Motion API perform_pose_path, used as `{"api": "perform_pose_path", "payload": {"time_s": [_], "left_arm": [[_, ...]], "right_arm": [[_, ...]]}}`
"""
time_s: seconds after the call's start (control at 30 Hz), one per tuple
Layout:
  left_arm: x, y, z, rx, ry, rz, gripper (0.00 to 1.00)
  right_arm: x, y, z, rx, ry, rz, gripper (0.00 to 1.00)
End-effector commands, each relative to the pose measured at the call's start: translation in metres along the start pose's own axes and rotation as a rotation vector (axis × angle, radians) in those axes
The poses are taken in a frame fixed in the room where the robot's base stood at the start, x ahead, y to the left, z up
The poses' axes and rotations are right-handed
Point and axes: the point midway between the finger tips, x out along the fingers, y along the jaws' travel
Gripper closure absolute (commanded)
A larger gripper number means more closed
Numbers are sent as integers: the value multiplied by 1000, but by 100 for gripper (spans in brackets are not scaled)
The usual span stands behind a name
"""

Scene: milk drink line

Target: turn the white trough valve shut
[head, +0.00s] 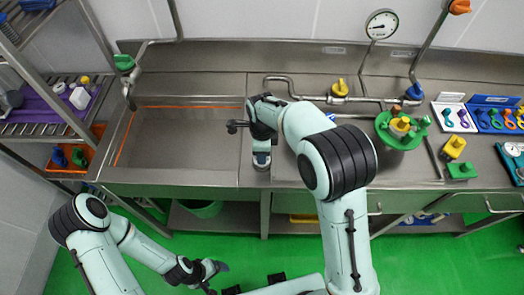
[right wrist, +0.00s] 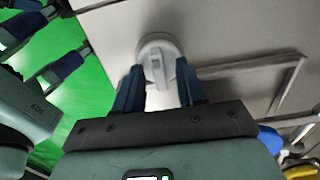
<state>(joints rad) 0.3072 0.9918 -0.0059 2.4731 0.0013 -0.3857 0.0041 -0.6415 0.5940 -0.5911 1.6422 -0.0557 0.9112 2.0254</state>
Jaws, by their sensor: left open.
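The white trough valve (right wrist: 158,48) shows in the right wrist view as a round white knob with a raised grip bar, on a pale metal face. My right gripper (right wrist: 160,80) has its two blue fingers spread on either side of the knob's grip bar, with gaps showing beside the bar. In the head view my right gripper (head: 262,160) is at the front edge of the counter, just right of the trough (head: 190,140). The valve is not clearly visible there behind the gripper. My left gripper (head: 205,272) is open and empty, low over the green floor.
A pipe with a yellow valve (head: 339,88) and a blue valve (head: 414,91) runs along the counter's back. A green-topped container (head: 398,135) stands right of my right arm. A rack (head: 45,125) stands at the left. A green bin (head: 200,208) is below the trough.

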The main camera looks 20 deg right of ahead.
Motion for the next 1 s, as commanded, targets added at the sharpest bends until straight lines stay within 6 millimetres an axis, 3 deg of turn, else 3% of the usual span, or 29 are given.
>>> {"api": "perform_pose_path", "payload": {"time_s": [0.27,0.37,0.73,1.0], "left_arm": [[-1,0,0,0,1,0,16],[-3,2,-2,1,2,1,16],[-14,8,-10,5,13,5,16],[-19,11,-13,6,17,6,16]], "right_arm": [[-6,0,0,-2,1,0,61],[-20,0,0,-3,-1,-2,61],[-102,-1,1,-2,-2,-4,61],[-132,0,0,0,-1,-1,61]]}}
